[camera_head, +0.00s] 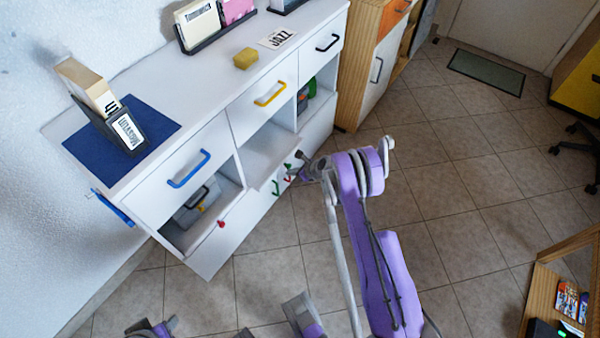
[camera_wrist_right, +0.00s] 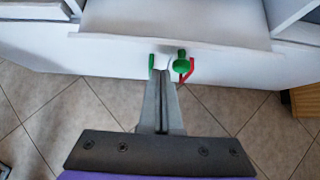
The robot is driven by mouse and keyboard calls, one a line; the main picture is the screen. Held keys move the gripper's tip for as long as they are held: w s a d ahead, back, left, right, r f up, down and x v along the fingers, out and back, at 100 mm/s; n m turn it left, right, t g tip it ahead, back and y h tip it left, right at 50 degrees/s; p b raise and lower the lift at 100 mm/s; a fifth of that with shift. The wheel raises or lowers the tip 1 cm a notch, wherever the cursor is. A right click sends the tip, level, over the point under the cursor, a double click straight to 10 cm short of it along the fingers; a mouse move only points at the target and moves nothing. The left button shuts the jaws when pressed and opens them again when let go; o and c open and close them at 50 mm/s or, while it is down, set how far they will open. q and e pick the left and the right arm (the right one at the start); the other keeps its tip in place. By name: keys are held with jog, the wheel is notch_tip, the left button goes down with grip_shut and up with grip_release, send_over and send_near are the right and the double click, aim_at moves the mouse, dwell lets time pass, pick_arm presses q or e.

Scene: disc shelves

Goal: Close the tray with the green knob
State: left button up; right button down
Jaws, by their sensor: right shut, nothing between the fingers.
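The white tray (camera_head: 258,160) is pulled out from the middle of the white cabinet, and its front edge (camera_wrist_right: 105,42) spans the top of the right wrist view. Its green knob (camera_wrist_right: 181,54) stands out from the front; in the head view the knob (camera_head: 287,166) is small beside my gripper. My right gripper (camera_head: 302,172) is shut and empty. In the right wrist view its fingertips (camera_wrist_right: 162,74) point at the tray front, just left of and below the knob. I cannot tell whether they touch. My left gripper does not show clearly.
Below the tray are a green handle (camera_head: 276,188) and a red handle (camera_wrist_right: 188,70). A red knob (camera_head: 222,224) is at the left compartment. Drawers with blue (camera_head: 188,170) and yellow (camera_head: 270,94) handles are above.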

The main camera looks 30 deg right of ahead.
aim_at(280, 168)
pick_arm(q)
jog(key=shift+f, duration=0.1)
pick_arm(e)
jog(key=shift+w+a+r, duration=0.1)
jog(key=shift+w+a, duration=0.2)
jog(key=shift+w, duration=0.4)
jog(key=shift+w+a+r, duration=0.1)
jog(key=shift+w+a, duration=0.2)
jog(key=shift+w, duration=0.4)
jog(key=shift+f, duration=0.1)
jog(key=w+b, duration=0.1)
jog(key=w+a+b, duration=0.1)
jog(key=w, duration=0.1)
jog(key=w+a+b, duration=0.1)
jog(key=shift+w+f+b, duration=0.15)
jog(key=shift+w+b, duration=0.15)
jog(key=shift+w, duration=0.1)
jog(key=shift+w+a+r, duration=0.1)
jog(key=shift+w+r, duration=0.1)
jog(key=shift+w, duration=0.05)
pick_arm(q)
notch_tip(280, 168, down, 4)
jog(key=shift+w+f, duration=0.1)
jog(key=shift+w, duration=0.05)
